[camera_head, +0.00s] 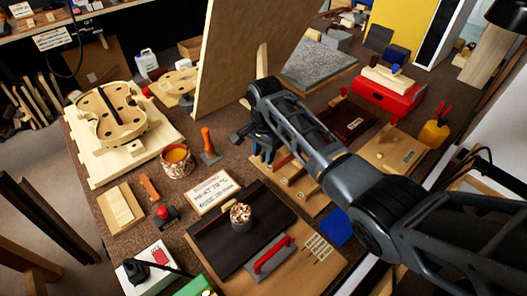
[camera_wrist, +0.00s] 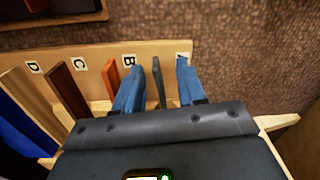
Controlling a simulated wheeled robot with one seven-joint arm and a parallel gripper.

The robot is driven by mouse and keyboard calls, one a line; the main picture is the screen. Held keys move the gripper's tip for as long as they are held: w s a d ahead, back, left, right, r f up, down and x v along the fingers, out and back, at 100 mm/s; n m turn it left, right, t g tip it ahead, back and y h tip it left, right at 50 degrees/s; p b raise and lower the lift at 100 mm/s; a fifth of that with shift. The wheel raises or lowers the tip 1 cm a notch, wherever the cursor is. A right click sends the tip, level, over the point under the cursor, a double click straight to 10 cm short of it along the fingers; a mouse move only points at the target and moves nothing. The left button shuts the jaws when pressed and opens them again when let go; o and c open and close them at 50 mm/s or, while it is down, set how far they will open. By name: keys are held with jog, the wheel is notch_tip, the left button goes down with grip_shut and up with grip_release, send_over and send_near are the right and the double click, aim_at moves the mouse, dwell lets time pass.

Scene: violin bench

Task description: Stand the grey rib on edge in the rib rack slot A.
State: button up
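The rib rack (camera_wrist: 95,52) is a pale wooden board with labels D, C, B and A from left to right in the wrist view. It also shows in the head view (camera_head: 318,206), partly behind my arm. The grey rib (camera_wrist: 157,88) stands upright on edge beside label A, in what looks like slot A. My gripper (camera_wrist: 157,72) has blue fingers, one on each side of the rib, with gaps visible on both sides. It is open. In the head view my gripper (camera_head: 263,157) points down over the rack. The rib's lower edge is hidden.
Reddish (camera_wrist: 110,77) and brown (camera_wrist: 64,88) ribs stand left of the grey one, close to my left finger. A large upright wooden board (camera_head: 240,55) rises behind my gripper. An orange-handled tool (camera_head: 208,145) stands to its left. Bare brown bench lies beyond the rack.

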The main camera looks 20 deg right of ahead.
jog(key=shift+r, duration=0.1)
jog(key=shift+s+r, duration=0.15)
jog(key=shift+r, duration=3.65)
jog(key=shift+s, duration=0.1)
